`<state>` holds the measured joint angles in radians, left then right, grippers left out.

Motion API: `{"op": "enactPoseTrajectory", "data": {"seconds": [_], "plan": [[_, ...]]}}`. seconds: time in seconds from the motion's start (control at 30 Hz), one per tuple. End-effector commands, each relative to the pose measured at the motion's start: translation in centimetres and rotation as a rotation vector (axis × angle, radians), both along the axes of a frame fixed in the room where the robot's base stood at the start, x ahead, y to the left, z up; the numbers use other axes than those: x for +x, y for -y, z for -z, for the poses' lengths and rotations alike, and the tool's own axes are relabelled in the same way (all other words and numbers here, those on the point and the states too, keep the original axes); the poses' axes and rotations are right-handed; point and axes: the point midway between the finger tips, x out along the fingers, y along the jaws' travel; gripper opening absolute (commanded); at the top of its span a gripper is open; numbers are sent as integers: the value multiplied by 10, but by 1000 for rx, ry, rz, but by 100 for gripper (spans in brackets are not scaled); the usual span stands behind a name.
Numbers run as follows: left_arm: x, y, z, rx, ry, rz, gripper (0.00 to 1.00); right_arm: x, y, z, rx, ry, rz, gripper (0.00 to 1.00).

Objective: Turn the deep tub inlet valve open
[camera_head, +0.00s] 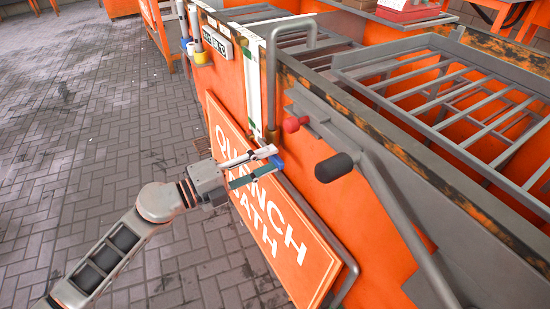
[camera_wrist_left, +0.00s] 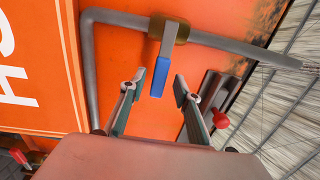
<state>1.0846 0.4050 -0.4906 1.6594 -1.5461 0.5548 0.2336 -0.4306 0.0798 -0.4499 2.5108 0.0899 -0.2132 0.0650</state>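The valve has a blue lever handle (camera_wrist_left: 161,75) on a brass-coloured body (camera_wrist_left: 170,29), set on a bent grey pipe (camera_wrist_left: 230,42) against the orange tub wall in the left wrist view. The handle points down toward my left gripper (camera_wrist_left: 158,90). Its two fingers are open, one on each side of the handle's free end, with gaps visible. In the head view, my left gripper (camera_head: 270,161) is beside the tub wall, and the blue handle (camera_head: 278,162) shows at its fingertips, partly hidden. Contact cannot be told there. My right gripper is not in view.
An orange "QUENCH BATH" sign (camera_head: 275,225) is below the gripper. A grey lever with a black knob (camera_head: 334,167) and a red knob (camera_head: 291,124) stick out close to the right. A grey rack (camera_head: 440,85) lies over the tub.

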Motion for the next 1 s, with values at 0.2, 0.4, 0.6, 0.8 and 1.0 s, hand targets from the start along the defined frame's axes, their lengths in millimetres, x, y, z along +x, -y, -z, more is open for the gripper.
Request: {"op": "enactPoseTrajectory", "data": {"seconds": [0.2, 0.4, 0.6, 0.8, 1.0], "plan": [[13, 18, 2, -2, -2, 0, 32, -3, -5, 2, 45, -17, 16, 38], [15, 22, 1, 0, -1, 0, 32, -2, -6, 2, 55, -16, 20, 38], [15, 21, 1, 0, -1, 0, 16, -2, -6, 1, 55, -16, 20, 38], [15, 21, 1, 0, -1, 0, 0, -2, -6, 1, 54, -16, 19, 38], [16, 21, -5, -13, -14, -1, 0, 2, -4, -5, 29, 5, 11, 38]]}}
